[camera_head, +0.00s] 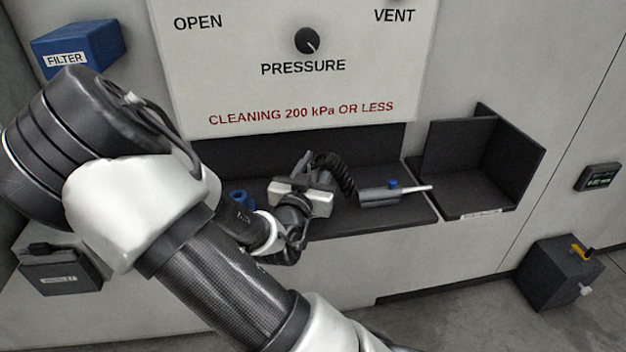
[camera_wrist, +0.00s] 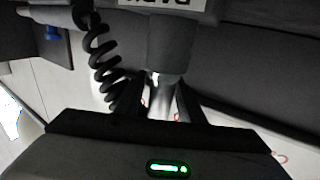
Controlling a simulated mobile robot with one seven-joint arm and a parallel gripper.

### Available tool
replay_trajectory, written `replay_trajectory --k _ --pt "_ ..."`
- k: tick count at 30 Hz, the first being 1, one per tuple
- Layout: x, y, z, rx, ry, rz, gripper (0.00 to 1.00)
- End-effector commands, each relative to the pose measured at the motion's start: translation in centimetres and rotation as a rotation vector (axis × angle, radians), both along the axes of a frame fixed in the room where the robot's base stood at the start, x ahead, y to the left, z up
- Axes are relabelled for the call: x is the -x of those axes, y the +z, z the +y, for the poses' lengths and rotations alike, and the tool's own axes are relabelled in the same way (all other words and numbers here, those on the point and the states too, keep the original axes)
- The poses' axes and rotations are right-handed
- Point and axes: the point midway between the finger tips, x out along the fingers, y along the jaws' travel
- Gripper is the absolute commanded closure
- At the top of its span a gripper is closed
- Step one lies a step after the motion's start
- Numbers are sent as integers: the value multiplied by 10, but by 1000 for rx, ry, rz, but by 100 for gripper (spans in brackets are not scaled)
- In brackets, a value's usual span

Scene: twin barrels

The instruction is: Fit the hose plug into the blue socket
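My gripper (camera_wrist: 160,98) shows in the wrist view with a dark finger on each side of a pale metal stem (camera_wrist: 163,103). I cannot tell whether the fingers press on it. The stem meets a dark grey cylindrical body (camera_wrist: 176,45) under a lettered label; this looks like the hose plug, though its outline is partly hidden. In the head view my gripper (camera_head: 303,190) is over the dark shelf, its fingertips not clear. The blue socket (camera_head: 239,199) is on the shelf left of my gripper, partly hidden by my arm.
A coiled black hose (camera_head: 340,172) arches right of my gripper to a grey nozzle tool (camera_head: 378,195) with a blue button; the coil also shows in the wrist view (camera_wrist: 98,55). An open dark bin (camera_head: 480,185) stands at the right. The panel (camera_head: 290,80) rises behind.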

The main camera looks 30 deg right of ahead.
Motion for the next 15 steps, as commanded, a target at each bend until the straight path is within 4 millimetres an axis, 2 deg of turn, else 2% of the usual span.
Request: replay_trajectory --k 1,6,12,15 --pt "0 0 0 0 0 0 74" --pt "0 0 0 0 0 0 100" --pt "0 1 0 1 0 -1 100" --pt "0 7 0 -1 0 -2 100"
